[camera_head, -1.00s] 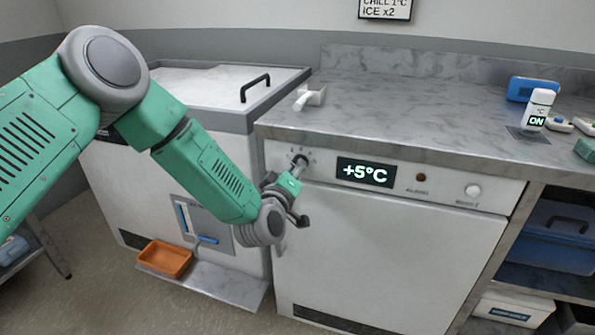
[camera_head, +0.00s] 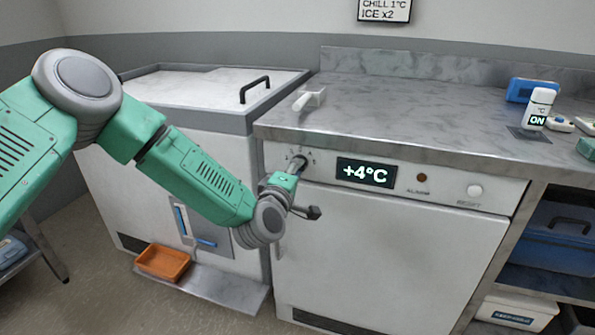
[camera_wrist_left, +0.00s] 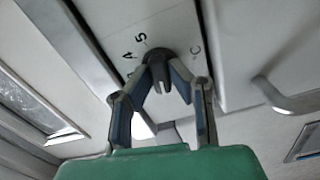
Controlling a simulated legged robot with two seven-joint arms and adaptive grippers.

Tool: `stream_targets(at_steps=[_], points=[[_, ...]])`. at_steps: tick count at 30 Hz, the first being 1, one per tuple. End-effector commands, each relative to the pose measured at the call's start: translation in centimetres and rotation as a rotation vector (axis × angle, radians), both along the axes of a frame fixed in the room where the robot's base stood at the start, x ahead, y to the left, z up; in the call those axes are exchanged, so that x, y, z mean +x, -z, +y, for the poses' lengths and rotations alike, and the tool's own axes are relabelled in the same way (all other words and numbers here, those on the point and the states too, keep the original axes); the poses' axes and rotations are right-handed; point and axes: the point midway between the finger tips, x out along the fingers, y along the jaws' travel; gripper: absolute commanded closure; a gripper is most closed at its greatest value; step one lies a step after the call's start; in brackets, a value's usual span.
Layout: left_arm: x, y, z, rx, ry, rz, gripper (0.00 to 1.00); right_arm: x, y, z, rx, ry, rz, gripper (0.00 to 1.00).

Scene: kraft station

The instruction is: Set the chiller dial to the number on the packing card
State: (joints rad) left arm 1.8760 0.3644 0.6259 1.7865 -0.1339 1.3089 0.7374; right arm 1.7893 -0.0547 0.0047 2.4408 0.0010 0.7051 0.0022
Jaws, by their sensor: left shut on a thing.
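The chiller dial (camera_wrist_left: 159,56) is a dark knob on the chiller's front panel, with printed marks around it. My left gripper (camera_wrist_left: 165,85) is shut on the dial; its fingers are on both sides of it in the left wrist view. In the head view the left gripper (camera_head: 296,170) hides most of the dial. The chiller display (camera_head: 366,172) reads +4°C. The packing card (camera_head: 385,10) on the wall shows "CHILL 1°C" and "ICE x2"; its top is cut off. My right gripper is not in view.
Right of the display are an alarm lamp (camera_head: 421,178) and a reset button (camera_head: 474,191).

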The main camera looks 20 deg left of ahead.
Motion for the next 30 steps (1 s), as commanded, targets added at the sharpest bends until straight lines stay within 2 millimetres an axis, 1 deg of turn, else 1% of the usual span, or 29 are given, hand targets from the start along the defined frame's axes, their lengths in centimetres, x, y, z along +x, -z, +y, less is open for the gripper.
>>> stream_targets(at_steps=[1,9,10,11,12,20,23,26,30], points=[[-0.1,0.3,0.3,-0.002,-0.006,0.006,1.0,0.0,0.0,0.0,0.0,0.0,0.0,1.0],[-0.1,0.4,0.3,-0.002,-0.006,0.007,1.0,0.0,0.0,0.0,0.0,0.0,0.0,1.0],[-0.1,0.4,0.3,-0.002,-0.005,0.007,0.77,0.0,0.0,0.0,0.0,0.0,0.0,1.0],[-0.1,0.4,0.3,-0.001,-0.005,0.007,0.67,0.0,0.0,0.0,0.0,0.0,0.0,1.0],[-0.1,0.4,0.3,-0.001,-0.005,0.007,0.65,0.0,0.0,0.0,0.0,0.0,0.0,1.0],[-0.1,0.2,0.1,-0.001,-0.002,0.004,0.65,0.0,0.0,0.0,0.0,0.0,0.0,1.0],[-0.5,0.2,0.1,-0.001,-0.001,0.004,0.65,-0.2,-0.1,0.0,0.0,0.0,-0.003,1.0],[-1.6,0.2,0.2,-0.002,-0.001,0.005,0.65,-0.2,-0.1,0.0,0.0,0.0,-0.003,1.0],[-4.5,0.3,0.3,-0.001,0.0,0.007,0.65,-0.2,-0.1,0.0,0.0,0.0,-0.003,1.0]])
